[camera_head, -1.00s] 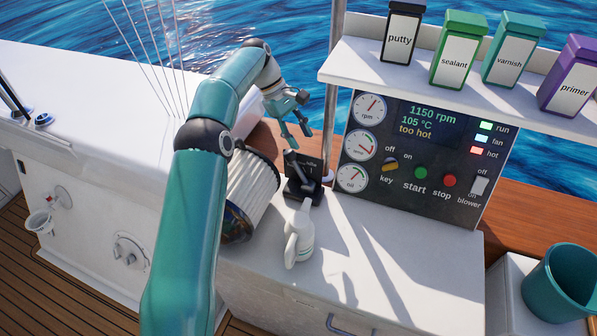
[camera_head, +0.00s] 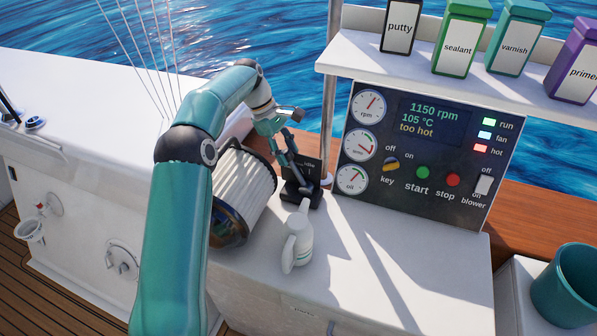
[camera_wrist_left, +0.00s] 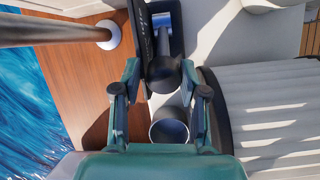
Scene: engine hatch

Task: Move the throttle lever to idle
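The throttle lever stands on a black base (camera_head: 300,195) on the white counter, in front of a small dark plate whose lettering is too small to read surely. In the left wrist view the lever's dark knob (camera_wrist_left: 164,75) sits around the fingertips' mouth, with a visible space on each side. My left gripper (camera_head: 287,160) reaches down at the lever from behind and left and covers its upper part in the head view. In the left wrist view its fingers (camera_wrist_left: 160,92) are apart. A grey round-ended piece shows between them; I cannot tell what it is. My right gripper is not in view.
A white pleated filter (camera_head: 243,190) lies close left of the lever. A metal post (camera_head: 331,100) and the gauge panel (camera_head: 425,165) are to the right. The counter right of the bottle is clear.

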